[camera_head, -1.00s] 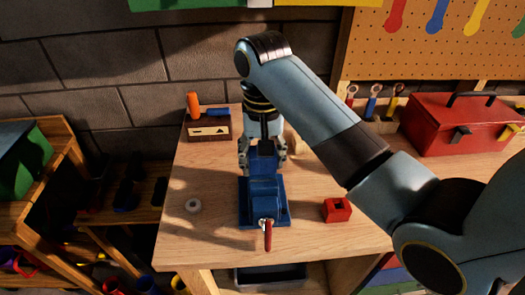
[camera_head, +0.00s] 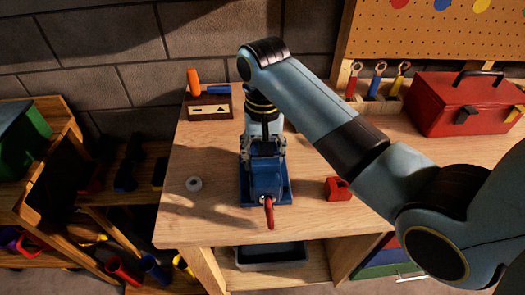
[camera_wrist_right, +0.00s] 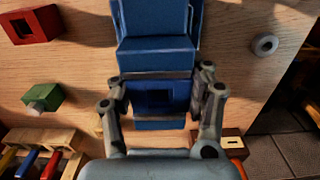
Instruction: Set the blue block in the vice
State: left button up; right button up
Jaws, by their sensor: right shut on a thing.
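The blue vice (camera_head: 280,192) stands on the workbench, its red handle (camera_head: 269,212) toward the front edge. It also shows in the right wrist view (camera_wrist_right: 158,55). My right gripper (camera_head: 263,150) points down at the vice's back end. In the wrist view its two fingers (camera_wrist_right: 160,98) are shut on the blue block (camera_wrist_right: 178,97), which has a dark square on its face. The block lines up with the vice. Both are blue, so I cannot tell whether it sits between the jaws or just above them. My left gripper is out of view.
On the bench are a red block (camera_head: 338,189), a white ring (camera_head: 194,184), a tool holder (camera_head: 209,110) at the back left, and a red toolbox (camera_head: 455,104) at the back right. A green block (camera_wrist_right: 42,97) shows in the wrist view. The front left bench top is clear.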

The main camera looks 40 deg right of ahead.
jog(key=shift+d, duration=0.15)
jog(key=o, duration=1.6)
jog(key=shift+s+d, duration=0.1)
jog(key=shift+r, duration=0.3)
notch_tip(320, 180, up, 7)
jog(key=shift+f, duration=0.1)
